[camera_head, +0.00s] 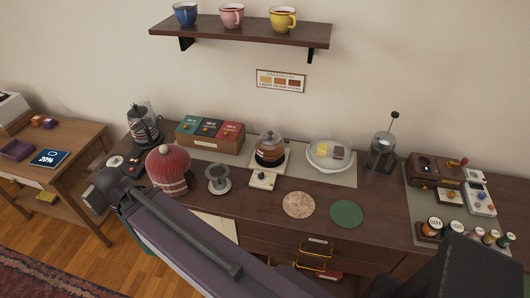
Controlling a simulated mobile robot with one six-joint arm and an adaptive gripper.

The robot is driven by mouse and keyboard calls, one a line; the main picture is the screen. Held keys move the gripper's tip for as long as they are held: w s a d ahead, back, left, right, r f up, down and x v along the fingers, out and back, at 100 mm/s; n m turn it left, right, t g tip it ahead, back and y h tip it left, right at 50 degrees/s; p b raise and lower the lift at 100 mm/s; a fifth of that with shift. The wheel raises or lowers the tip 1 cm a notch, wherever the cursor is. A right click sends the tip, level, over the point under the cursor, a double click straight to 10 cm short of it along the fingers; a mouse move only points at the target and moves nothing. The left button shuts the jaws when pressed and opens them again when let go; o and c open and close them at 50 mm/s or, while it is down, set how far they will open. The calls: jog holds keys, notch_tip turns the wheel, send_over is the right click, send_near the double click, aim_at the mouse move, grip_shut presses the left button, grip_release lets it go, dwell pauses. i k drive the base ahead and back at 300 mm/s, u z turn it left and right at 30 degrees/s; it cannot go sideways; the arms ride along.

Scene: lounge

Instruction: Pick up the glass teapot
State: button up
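A glass teapot (270,144) with a brown lid stands upright at the middle of the wooden sideboard (370,215), on a pale square base. Its lower part looks dark brown; its handle and spout are hard to make out at this size. My arm crosses the lower left of the view, in front of the sideboard. My gripper is not in view, and nothing visible touches the teapot.
A control box (262,180) sits just in front of the teapot. A red knitted cosy (168,168), strainer (218,179) and French press (382,152) stand nearby. A shelf (240,31) hangs above.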

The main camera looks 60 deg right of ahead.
aim_at(267, 153)
jog(key=u, duration=0.05)
jog(key=k, duration=2)
jog(key=z, duration=0.6)
jog(key=i, duration=0.95)
